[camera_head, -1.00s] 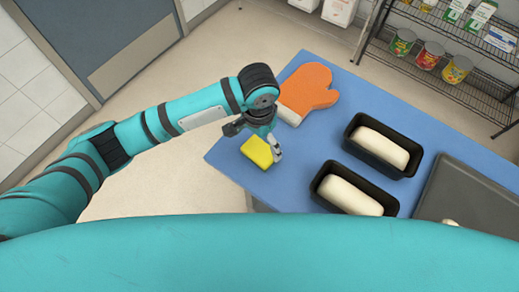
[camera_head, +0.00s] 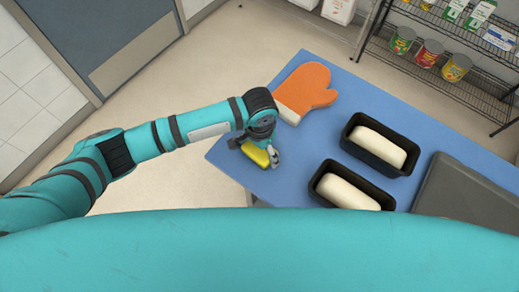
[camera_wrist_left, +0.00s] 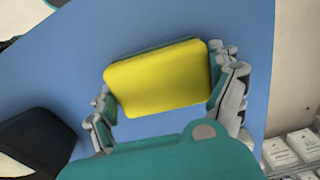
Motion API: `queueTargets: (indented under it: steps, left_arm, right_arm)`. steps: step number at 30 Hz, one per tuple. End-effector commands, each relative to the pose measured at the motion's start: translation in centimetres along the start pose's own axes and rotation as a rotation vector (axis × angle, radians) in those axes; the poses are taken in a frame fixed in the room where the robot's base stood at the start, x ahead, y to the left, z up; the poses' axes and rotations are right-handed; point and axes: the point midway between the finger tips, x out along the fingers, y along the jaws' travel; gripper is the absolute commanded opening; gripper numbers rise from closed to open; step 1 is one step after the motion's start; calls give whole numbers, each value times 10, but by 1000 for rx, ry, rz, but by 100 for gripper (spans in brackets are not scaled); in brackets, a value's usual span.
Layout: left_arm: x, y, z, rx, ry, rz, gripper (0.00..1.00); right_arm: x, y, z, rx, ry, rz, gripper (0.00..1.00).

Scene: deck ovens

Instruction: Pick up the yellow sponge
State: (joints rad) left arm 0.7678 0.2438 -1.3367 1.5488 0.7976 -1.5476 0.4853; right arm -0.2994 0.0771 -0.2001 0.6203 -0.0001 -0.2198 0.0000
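The yellow sponge (camera_head: 255,155) lies at the left corner of the blue table (camera_head: 290,186), partly hidden by my left gripper (camera_head: 257,153) in the head view. In the left wrist view the sponge (camera_wrist_left: 160,78) shows a yellow face and a dark green edge. The fingers of my left gripper (camera_wrist_left: 165,97) are spread wide, one at each short end of the sponge. They are at or very close to its sides; I cannot tell whether both touch. The sponge appears to be on the table. My right gripper is not in view.
An orange oven mitt (camera_head: 306,90) lies behind the gripper. Two black loaf pans (camera_head: 321,190) with pale dough and a dark tray (camera_head: 465,195) are to the right. A wire shelf (camera_head: 470,92) with cans stands beyond the table. Bare table lies between sponge and pans.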

Motion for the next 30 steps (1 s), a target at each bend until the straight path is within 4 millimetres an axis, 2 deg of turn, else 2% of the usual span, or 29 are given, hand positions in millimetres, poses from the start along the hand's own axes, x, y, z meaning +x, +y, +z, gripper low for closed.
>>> queueTargets:
  steps: [1, 3, 11, 14, 24, 30]
  left_arm:
    - [0, 0, 0, 0, 0, 0, 71]
    - [0, 0, 0, 0, 0, 0, 64]
    - [-4, 0, -1, 0, 2, 0, 64]
    - [-15, 0, -1, 0, 4, 1, 64]
    - [-80, 0, -1, 0, 4, 0, 64]
    - [-99, 0, -1, 0, 1, 0, 64]
  right_arm:
    - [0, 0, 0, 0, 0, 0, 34]
    - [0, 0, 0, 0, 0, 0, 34]
    - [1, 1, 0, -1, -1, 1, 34]
    - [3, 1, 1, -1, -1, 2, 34]
    - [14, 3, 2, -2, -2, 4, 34]
    - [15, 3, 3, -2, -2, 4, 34]
